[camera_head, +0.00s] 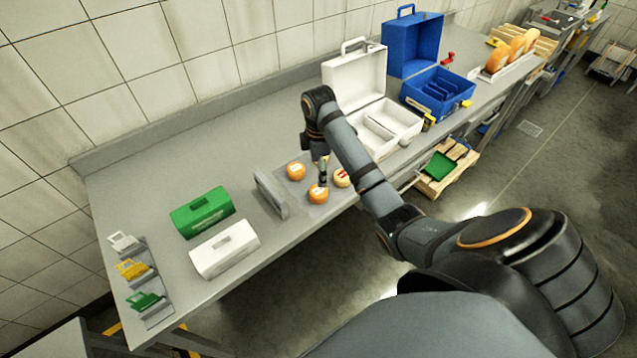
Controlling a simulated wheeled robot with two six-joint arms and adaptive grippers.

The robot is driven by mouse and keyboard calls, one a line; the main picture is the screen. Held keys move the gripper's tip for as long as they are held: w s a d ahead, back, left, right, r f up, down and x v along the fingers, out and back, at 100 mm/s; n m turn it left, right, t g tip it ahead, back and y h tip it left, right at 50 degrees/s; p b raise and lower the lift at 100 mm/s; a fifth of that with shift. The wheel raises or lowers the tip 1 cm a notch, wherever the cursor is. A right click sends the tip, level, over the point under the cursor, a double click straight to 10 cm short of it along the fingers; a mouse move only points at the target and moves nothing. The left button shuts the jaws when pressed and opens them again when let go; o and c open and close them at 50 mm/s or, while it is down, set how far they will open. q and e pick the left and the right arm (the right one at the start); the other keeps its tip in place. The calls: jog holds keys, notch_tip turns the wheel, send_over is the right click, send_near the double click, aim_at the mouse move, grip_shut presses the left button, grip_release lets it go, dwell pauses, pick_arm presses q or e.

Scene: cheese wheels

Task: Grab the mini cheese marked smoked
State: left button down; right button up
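Several mini cheeses lie on a grey mat (322,211) on the steel table. One orange cheese (296,171) is at the back left and another orange cheese (317,195) is at the front. A paler cheese with a red mark (342,178) is at the right. The labels are too small to read, so I cannot tell which is marked smoked. My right gripper (323,182) points down among the cheeses, just behind the front orange one. Whether it touches a cheese or is open or shut is unclear. My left gripper is out of view.
A grey upright block (270,194) stands left of the mat. Green (202,212) and white (224,249) closed boxes sit further left. An open white case (356,77) and an open blue case (413,44) stand at the right. The back left of the table is clear.

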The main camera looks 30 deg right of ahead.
aim_at(318, 190)
notch_tip(318, 190, down, 5)
jog(key=b, duration=0.5)
jog(key=shift+f, duration=0.2)
